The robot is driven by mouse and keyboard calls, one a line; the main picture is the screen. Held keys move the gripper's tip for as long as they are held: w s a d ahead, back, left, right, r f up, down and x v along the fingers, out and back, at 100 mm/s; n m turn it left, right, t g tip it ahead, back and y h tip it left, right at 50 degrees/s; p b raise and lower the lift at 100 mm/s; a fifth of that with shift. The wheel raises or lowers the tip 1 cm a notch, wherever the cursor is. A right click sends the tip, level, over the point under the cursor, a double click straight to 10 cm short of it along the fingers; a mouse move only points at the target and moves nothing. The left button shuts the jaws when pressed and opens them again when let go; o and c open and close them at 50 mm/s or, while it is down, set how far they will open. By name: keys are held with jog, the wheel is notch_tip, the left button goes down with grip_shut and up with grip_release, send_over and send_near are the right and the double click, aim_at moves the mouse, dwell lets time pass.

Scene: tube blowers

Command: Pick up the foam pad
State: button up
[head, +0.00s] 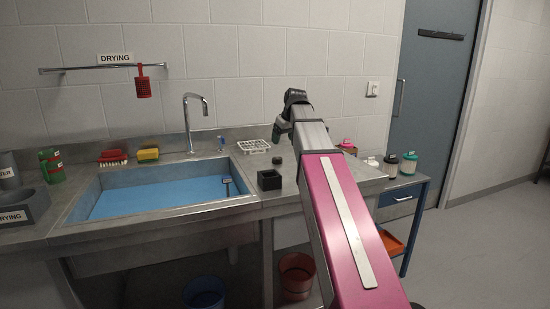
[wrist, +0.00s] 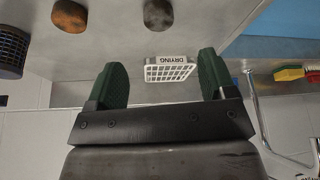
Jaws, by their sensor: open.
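I cannot tell for sure which item is the foam pad. Two round pieces, a brown one (wrist: 70,20) and a dark grey one (wrist: 158,15), are near the top of the wrist view. A yellow block-shaped piece (head: 148,153) sits behind the sink with a red piece (head: 112,156) beside it. They also show at the right of the wrist view, the yellow one (wrist: 289,74) partly green. My gripper (wrist: 164,75) is open, its two green fingers apart with nothing held between them. In the head view my arm hides part of the counter.
A white rack (head: 253,145) labelled DRYING in the wrist view (wrist: 168,73) appears between my fingers. Lidded jars (head: 409,163) stand at the right.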

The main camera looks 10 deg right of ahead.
aim_at(277, 158)
jog(key=shift+x, duration=5.5)
jog(key=shift+w, duration=0.1)
jog(key=c, duration=1)
